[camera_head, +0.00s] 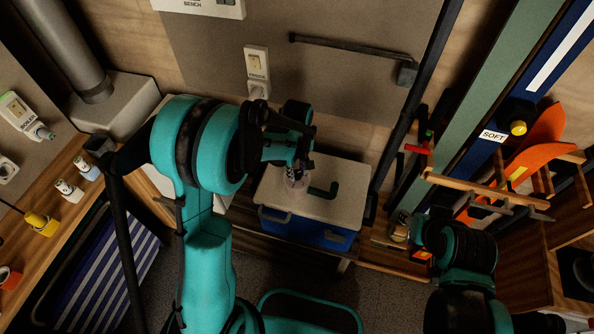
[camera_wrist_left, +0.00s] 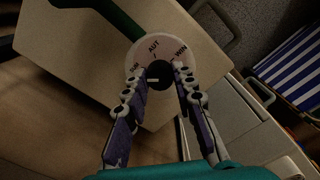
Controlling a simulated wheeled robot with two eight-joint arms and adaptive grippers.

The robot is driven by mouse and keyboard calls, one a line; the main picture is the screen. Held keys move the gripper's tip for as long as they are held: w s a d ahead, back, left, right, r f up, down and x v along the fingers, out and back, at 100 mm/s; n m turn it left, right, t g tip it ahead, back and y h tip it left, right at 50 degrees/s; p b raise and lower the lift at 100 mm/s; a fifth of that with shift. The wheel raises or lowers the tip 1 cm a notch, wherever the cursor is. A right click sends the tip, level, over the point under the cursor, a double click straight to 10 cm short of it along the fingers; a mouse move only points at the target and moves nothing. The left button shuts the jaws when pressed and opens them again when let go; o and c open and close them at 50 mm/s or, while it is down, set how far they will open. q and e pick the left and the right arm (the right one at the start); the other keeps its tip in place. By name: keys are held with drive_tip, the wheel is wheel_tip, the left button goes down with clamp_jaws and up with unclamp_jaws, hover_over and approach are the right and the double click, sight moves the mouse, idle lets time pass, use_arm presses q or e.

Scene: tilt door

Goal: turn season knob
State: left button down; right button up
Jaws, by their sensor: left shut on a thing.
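The season knob is a dark round knob (camera_wrist_left: 157,76) in the middle of a pale dial (camera_wrist_left: 151,48). The dial is lettered AUT and WIN, with a third label partly hidden by a finger. The dial (camera_head: 297,186) sits on the pale lid (camera_head: 340,207) of a blue box. My left gripper (camera_head: 299,166) reaches down over it. In the left wrist view my left gripper (camera_wrist_left: 158,77) has one finger on each side of the knob and is shut on it. A white mark on the knob points left.
A dark green bent handle (camera_head: 326,190) stands beside the dial on the lid. A blue-and-white striped item (camera_head: 105,265) lies at left. A wooden rack (camera_head: 488,190) and orange pieces stand at right. A wall switch (camera_head: 257,62) is behind.

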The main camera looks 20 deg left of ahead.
sight(297, 173)
use_arm(q)
drive_tip(key=shift+m, duration=0.9)
drive_tip(key=c, duration=1.2)
unclamp_jaws()
drive_tip(key=shift+r, duration=0.1)
wheel_tip(297, 173, up, 12)
drive_tip(key=shift+f, duration=0.1)
